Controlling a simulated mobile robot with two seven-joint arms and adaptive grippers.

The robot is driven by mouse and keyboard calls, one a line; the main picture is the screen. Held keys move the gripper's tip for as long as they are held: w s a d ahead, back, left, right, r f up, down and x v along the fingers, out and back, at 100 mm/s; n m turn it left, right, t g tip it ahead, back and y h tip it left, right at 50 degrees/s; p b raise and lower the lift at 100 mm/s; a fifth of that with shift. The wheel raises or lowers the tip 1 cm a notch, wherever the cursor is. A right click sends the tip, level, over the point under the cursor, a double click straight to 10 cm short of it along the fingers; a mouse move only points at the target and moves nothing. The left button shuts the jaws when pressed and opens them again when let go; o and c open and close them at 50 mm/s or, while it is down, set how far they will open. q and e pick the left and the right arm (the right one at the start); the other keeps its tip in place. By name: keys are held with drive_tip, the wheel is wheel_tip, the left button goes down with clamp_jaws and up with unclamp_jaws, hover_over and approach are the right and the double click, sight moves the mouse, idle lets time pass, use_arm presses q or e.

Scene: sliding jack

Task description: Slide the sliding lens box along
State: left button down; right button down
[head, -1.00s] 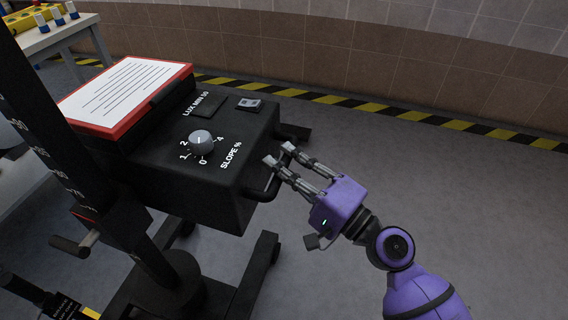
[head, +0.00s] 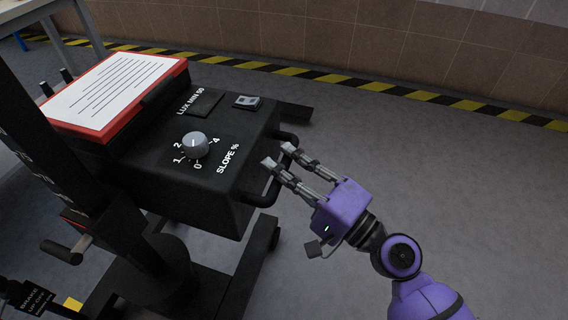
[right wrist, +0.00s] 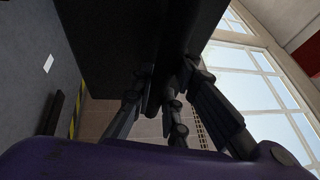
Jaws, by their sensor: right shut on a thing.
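The sliding lens box (head: 235,120) is a black box with a white knob (head: 195,145) marked SLOPE % on top, in the middle left of the head view. A black bar handle (head: 262,199) runs along its right side. My right gripper (head: 278,155) is shut on this handle, reaching in from the lower right. In the right wrist view, the box's dark face (right wrist: 120,40) fills the upper middle. The right gripper's fingers (right wrist: 160,95) close around the handle there, partly hiding it. My left gripper is not in view.
A red-edged white text panel (head: 115,90) sits left of the knob. A black post (head: 45,150) with a crank (head: 68,249) stands at left, above a black floor base (head: 235,275). Grey floor (head: 430,180) is open at right, up to a striped wall edge (head: 400,92).

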drive_tip(key=c, duration=1.7)
unclamp_jaws()
drive_tip(key=shift+r, duration=0.15)
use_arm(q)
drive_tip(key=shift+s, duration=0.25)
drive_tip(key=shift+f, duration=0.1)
use_arm(e)
drive_tip(key=v, duration=1.2)
